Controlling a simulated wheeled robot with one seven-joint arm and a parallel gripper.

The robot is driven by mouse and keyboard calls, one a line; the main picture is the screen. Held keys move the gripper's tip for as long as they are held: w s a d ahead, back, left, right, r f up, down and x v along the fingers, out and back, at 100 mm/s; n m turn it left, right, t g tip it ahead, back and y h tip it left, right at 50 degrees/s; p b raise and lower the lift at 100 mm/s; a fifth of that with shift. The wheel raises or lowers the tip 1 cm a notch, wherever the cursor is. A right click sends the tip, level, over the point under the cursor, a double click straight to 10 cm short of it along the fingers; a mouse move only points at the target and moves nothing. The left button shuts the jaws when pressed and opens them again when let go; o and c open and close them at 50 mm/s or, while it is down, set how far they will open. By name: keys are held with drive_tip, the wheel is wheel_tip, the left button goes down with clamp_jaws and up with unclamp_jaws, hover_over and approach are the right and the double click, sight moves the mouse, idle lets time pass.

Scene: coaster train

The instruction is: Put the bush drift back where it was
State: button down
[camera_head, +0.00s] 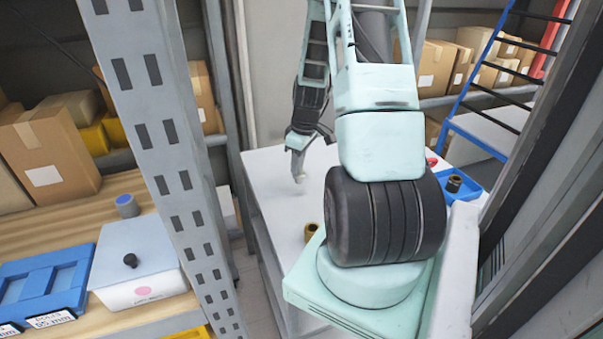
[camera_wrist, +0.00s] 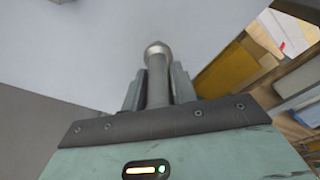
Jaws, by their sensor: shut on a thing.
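The bush drift (camera_wrist: 157,72), a grey metal rod with a rounded, wider end, is between the fingers of my gripper (camera_wrist: 158,92) in the wrist view. My gripper is shut on it, and the fingers hide part of its shaft. In the head view my gripper (camera_head: 298,152) is small and hangs over the white table (camera_head: 268,180), with the drift (camera_head: 299,176) pointing down below it. I cannot tell whether the drift's tip touches the table top.
A brass bush (camera_head: 310,232) stands on the table near my arm. A blue tray (camera_head: 468,189) with a dark part lies at right. A grey perforated post (camera_head: 165,130) stands at left, before a wooden shelf (camera_head: 125,184) with a white box (camera_head: 140,262) and a blue holder (camera_head: 45,283).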

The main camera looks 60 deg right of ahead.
sight(298, 174)
drive_tip(key=shift+f+p, duration=0.4)
drive_tip(key=shift+f, duration=1.85)
drive_tip(key=shift+f, duration=0.15)
drive_tip(key=c, duration=1.1)
unclamp_jaws()
wheel_tip(298, 174, up, 12)
drive_tip(key=s+b, duration=0.1)
drive_tip(key=b, duration=0.1)
drive_tip(key=shift+s, duration=0.4)
